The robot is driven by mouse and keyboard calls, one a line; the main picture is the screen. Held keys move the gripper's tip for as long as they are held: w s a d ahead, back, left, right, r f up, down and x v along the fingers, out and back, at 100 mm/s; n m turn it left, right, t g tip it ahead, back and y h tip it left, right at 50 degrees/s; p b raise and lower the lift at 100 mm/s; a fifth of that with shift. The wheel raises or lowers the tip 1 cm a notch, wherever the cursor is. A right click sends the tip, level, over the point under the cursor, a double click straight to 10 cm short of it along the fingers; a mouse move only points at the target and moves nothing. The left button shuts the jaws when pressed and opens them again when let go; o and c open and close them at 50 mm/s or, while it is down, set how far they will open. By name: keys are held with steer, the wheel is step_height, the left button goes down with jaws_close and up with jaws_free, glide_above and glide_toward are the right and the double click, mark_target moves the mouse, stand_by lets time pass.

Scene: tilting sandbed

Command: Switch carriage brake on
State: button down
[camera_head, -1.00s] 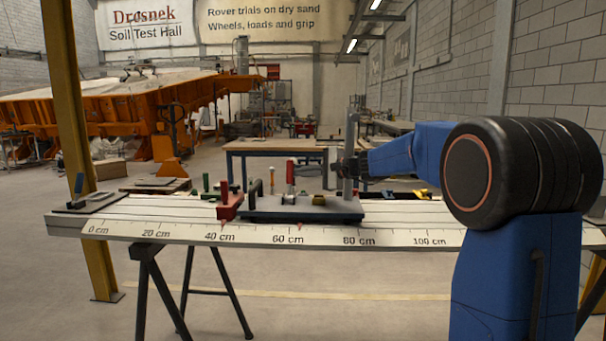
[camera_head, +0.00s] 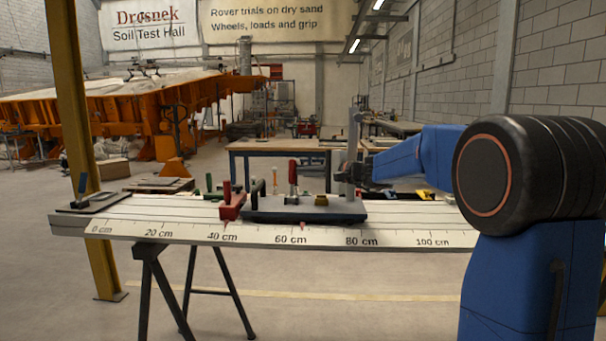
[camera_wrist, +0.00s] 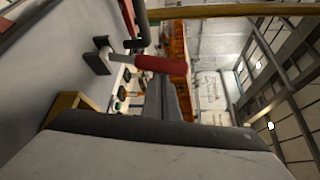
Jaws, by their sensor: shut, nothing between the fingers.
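The carriage (camera_head: 340,216) is a dark grey plate on the pale rail, between about 45 and 80 cm. A lever with a red grip (camera_head: 292,172) stands upright on it; no label shows which part is the brake. A red grip (camera_wrist: 160,64) also lies across the view just beyond my fingers in the wrist view. My gripper (camera_head: 345,172) is shut and empty, at the carriage's grey post (camera_head: 355,130), right of the red-gripped lever and above the plate. The post partly overlaps the fingers, so I cannot tell whether they touch anything.
A red clamp-like block (camera_head: 232,207) sits at the carriage's left end. A yellow block (camera_head: 321,200) is on the plate. A workbench (camera_head: 280,147) is behind.

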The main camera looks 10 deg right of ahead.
mark_target(294, 170)
steer(key=s+n, duration=0.1)
steer(key=s+n+t, duration=0.1)
steer(key=s+a+n+y, duration=0.1)
steer(key=shift+r, duration=0.3)
steer(key=shift+s+a+f, duration=0.15)
steer(key=shift+s+a, duration=0.1)
steer(key=shift+s, duration=0.45)
steer(key=shift+s+a+f, duration=0.15)
steer(key=shift+s+a, duration=0.1)
steer(key=shift+s, duration=0.45)
steer(key=shift+s+f, duration=0.1)
